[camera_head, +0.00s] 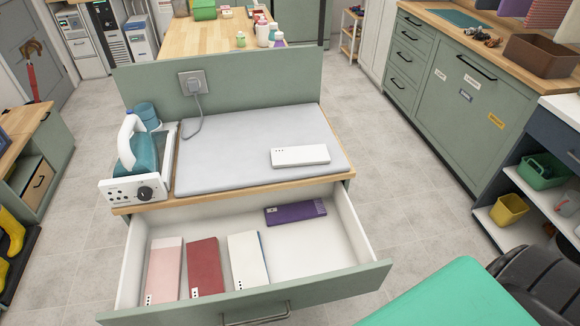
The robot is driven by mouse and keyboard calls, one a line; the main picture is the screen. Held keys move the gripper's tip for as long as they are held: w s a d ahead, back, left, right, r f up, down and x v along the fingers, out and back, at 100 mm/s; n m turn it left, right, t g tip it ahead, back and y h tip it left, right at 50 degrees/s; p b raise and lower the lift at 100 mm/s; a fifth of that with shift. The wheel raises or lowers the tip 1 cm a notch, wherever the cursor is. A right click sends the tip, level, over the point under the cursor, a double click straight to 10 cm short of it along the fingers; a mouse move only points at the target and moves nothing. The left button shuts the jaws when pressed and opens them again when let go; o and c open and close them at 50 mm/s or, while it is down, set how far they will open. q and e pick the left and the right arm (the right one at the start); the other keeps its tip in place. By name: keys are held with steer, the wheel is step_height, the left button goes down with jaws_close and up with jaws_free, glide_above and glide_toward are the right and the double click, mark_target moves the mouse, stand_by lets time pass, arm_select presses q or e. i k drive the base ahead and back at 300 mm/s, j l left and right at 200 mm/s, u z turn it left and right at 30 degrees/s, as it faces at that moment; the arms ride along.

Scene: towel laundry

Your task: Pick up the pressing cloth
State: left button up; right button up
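A white folded cloth (300,156) with small dark dots on its front edge lies flat on the right of the grey pressing pad (235,148). In the open drawer (315,235) below lie a pink folded cloth (165,270), a red one (205,267), a white one (247,260) and, at the back, a purple one (295,212). No readable label shows which is the pressing cloth. Neither of my grippers is in view.
A teal and white iron (135,150) stands on its station left of the pad. Its cord runs to a socket (193,84) on the green back panel. The open drawer juts toward me. A green surface (440,300) fills the lower right.

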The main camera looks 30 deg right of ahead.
mark_target(315, 154)
steer(key=l+u, duration=0.15)
steer(key=l, duration=0.75)
steer(key=k+l+u, duration=0.15)
steer(key=l, duration=0.75)
